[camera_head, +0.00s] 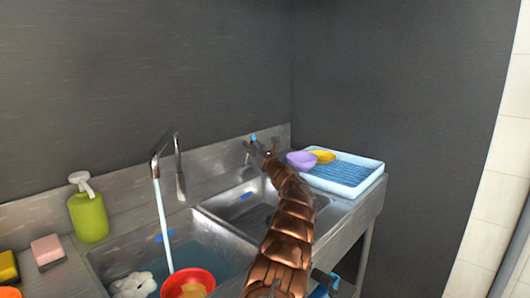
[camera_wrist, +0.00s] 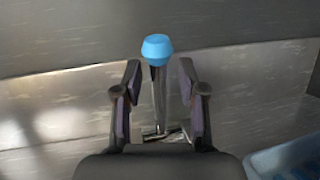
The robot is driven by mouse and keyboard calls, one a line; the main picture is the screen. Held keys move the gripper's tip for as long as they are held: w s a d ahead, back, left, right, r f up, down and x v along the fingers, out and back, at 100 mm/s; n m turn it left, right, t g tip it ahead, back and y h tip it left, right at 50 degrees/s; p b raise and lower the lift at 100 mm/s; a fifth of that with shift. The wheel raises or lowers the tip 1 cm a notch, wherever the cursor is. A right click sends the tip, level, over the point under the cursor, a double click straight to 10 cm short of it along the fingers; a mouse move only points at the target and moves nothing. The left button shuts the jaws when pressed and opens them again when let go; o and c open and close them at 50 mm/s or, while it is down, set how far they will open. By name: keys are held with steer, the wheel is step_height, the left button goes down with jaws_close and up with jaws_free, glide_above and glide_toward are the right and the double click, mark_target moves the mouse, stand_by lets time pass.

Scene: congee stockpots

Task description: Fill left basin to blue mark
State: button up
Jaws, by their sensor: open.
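The left basin (camera_head: 103,258) holds bluish water, and a pale stream (camera_head: 162,215) runs into it from the tall tap (camera_head: 180,160). A blue mark (camera_head: 165,236) is on its back wall; the water surface looks close to it, but I cannot tell the exact gap. My gripper (camera_head: 262,149) is at the back ledge behind the right basin, beside a metal lever with a blue knob (camera_head: 252,138). In the wrist view, my gripper (camera_wrist: 160,78) is open, its fingers on either side of the lever's stem, below the blue knob (camera_wrist: 157,48). No finger clearly touches it.
A red bowl (camera_head: 190,280) and a white lumpy thing (camera_head: 133,285) are in the left basin. The right basin (camera_head: 245,205) is partly behind my arm. A green soap bottle (camera_head: 89,213) and sponges (camera_head: 48,250) stand left. A blue-white rack (camera_head: 350,172) with purple and yellow bowls stands right.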

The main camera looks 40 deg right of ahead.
steer(key=s+a, duration=0.2)
steer(key=s, duration=1)
stand_by(0.4)
stand_by(6.4)
